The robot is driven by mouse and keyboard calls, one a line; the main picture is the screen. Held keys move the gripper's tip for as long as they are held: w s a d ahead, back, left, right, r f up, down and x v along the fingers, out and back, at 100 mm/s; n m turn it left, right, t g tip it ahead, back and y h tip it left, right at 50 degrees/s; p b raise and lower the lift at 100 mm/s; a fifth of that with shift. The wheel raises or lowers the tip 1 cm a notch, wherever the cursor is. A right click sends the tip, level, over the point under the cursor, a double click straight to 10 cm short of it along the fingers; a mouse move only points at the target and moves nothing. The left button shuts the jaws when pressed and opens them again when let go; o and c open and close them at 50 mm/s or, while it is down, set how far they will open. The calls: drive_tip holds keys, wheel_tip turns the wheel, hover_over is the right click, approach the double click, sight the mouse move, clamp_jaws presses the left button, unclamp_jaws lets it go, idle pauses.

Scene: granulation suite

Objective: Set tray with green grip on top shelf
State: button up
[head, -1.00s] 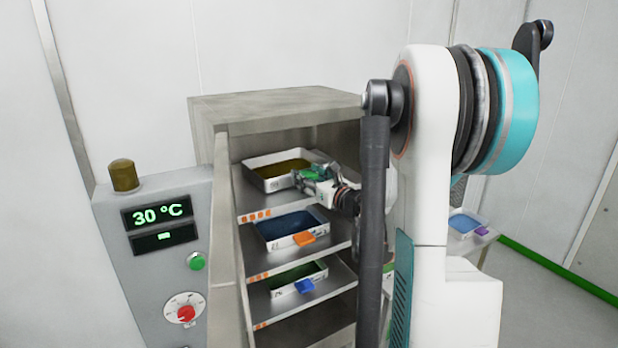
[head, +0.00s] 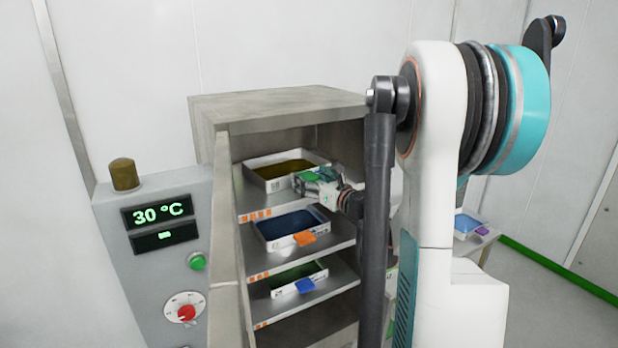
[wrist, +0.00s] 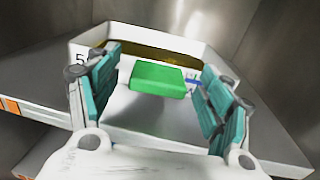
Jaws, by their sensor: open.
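The tray with the green grip (head: 262,184) is white with brownish-yellow contents and rests on the top shelf (head: 246,203) of the open cabinet. Its green grip (wrist: 158,78) shows between my fingers in the wrist view. My gripper (head: 316,177) is at the tray's front. In the wrist view my gripper (wrist: 155,92) is open, its teal finger pads standing apart on both sides of the grip with gaps visible. The tray's far wall (wrist: 150,37) shows beyond the grip. My gripper hides part of the tray's front in the head view.
Below are a blue-filled tray with an orange grip (head: 270,239) and a green-filled tray with a blue grip (head: 285,289). A control panel (head: 160,255) reading 30 °C stands left. A tray with a purple grip (head: 470,222) is on a table at right.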

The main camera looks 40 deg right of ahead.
drive_tip(key=s+a, duration=0.1)
drive_tip(key=s, duration=0.9)
drive_tip(key=shift+s+a, duration=0.2)
drive_tip(key=shift+s, duration=0.15)
